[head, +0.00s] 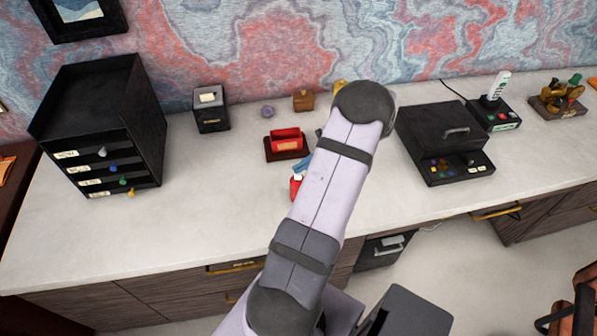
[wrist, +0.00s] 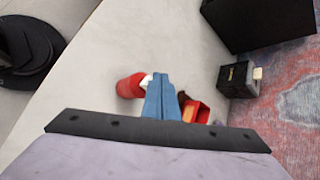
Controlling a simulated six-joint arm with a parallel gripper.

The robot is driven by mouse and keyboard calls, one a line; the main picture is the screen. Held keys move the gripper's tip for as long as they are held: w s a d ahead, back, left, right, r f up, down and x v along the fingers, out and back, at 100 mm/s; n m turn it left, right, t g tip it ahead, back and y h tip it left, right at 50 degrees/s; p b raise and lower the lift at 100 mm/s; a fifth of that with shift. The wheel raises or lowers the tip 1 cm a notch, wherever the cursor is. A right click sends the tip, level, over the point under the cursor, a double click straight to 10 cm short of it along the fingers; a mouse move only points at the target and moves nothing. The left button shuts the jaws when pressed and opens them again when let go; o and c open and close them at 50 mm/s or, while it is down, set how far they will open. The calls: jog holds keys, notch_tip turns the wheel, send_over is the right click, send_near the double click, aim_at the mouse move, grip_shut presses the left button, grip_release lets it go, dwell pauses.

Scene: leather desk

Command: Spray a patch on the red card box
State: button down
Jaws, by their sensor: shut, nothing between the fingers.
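The red card box (head: 286,134) sits in a dark red tray on the pale desk. In the wrist view the box (wrist: 199,112) is right of my fingers, partly hidden by them and the gripper body. A red spray can (head: 296,188) with a white top is nearer the desk's front, partly behind my arm. In the wrist view the can (wrist: 129,87) is just left of my fingers. My gripper (wrist: 161,76) has blue fingers, shut and empty, between the can and the box. The fingers also show in the head view (head: 304,165). Whether they touch the can I cannot tell.
A black drawer unit (head: 102,130) stands at the left and a small black note holder (head: 210,108) behind. A purple ball (head: 267,111) and a brown box (head: 303,100) are behind the card box. A black case (head: 445,140) is at right. The left front desk is clear.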

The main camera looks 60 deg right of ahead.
jog(key=shift+r, duration=0.15)
notch_tip(320, 180, up, 6)
jog(key=p, duration=0.4)
dwell(0.4)
dwell(2.3)
jog(key=shift+f+b, duration=2.8)
jog(key=shift+f, duration=0.3)
jog(key=shift+f, duration=0.2)
dwell(0.5)
